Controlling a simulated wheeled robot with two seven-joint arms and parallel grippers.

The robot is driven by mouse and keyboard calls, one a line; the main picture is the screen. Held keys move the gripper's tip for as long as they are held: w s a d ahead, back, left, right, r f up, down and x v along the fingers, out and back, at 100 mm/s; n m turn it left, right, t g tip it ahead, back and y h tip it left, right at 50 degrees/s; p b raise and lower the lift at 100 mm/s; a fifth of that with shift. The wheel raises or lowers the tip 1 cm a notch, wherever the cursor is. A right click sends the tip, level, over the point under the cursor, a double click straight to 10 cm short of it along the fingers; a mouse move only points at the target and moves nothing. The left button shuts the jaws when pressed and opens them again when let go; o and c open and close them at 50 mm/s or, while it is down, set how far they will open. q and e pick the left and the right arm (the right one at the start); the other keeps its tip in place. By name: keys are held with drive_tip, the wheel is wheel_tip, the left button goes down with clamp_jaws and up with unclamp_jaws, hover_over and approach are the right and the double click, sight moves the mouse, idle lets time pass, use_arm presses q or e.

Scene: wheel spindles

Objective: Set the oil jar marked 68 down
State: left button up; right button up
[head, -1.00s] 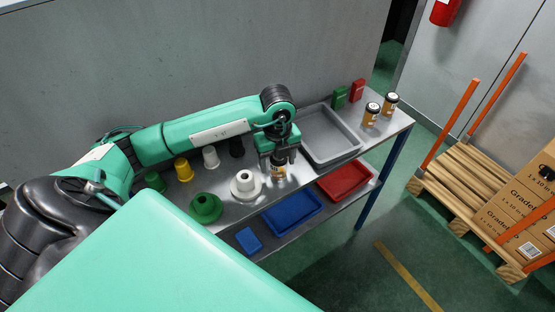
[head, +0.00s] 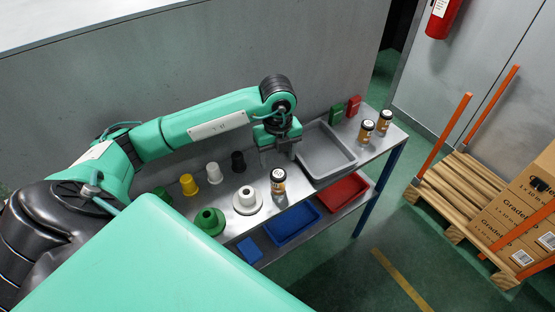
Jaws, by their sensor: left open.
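An oil jar (head: 278,182) with an orange-brown body, a black band and a white-topped lid stands upright on the metal bench, right of the white spindle flange. Its marking is too small to read. My left gripper (head: 278,160) is open and empty just behind and above the jar, apart from it. Two similar jars, one on the left (head: 366,131) and one on the right (head: 384,121), stand at the bench's right end. My right gripper is not in view.
A white flanged spindle (head: 247,201) and a green one (head: 209,221) stand left of the jar. Yellow (head: 188,185), white (head: 214,173) and black (head: 238,162) pieces stand behind. A grey tray (head: 345,166) lies to the right. Blue (head: 294,224) and red (head: 343,190) trays sit on the lower shelf.

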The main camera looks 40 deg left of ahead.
use_arm(q)
wheel_tip(320, 180, up, 3)
drive_tip(key=shift+r+p, duration=0.1)
drive_tip(key=shift+p, duration=0.45)
